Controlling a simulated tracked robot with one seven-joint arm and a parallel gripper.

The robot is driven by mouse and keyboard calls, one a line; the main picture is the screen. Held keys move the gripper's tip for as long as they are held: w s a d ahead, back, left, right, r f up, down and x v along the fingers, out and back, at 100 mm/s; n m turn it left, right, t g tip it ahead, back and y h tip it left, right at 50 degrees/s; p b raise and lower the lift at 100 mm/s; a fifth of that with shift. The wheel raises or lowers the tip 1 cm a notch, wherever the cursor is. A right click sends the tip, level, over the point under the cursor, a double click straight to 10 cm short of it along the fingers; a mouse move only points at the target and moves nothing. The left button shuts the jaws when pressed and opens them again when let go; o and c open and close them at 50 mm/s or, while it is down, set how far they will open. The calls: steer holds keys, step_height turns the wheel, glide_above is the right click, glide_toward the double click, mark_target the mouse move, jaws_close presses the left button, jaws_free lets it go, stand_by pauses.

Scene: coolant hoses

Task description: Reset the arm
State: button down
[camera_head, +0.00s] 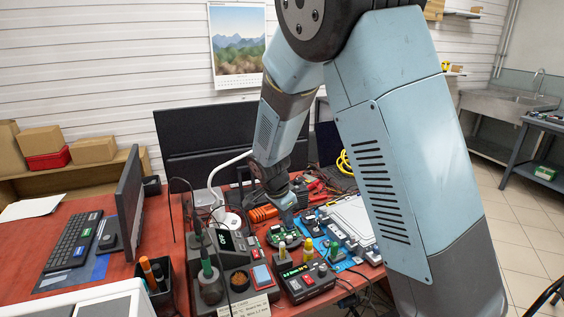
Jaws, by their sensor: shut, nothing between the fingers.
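My arm reaches down from the top of the view over a red workbench (175,240). Its big blue-grey links fill the right middle of the picture. My gripper (287,214) is at the lower end, small and pointing down over the cluttered middle of the bench. It is shut with nothing seen in it. A green circuit board on a round dark base (284,238) lies right below the gripper. I cannot tell whether the fingertips touch it.
A soldering station (235,265) and a black control box (305,283) stand at the front. Monitors (130,205) and a keyboard (74,242) are left. Small parts lie on a blue mat (345,262). Boxes (40,140) sit at the back left. Floor is free at the right.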

steer(key=s+d+r+n+t+y, duration=0.15)
steer(key=s+d+r+n, duration=0.25)
steer(key=s+d+r, duration=0.6)
steer(key=s+d+r+n+t+y, duration=0.1)
steer(key=s+d+r+n+y, duration=0.3)
steer(key=d+r, duration=0.6)
steer(key=s+d+r+n+t+h, duration=0.1)
steer(key=s+r+n+h, duration=0.2)
steer(key=s, duration=0.7)
steer(key=shift+v, duration=1.2)
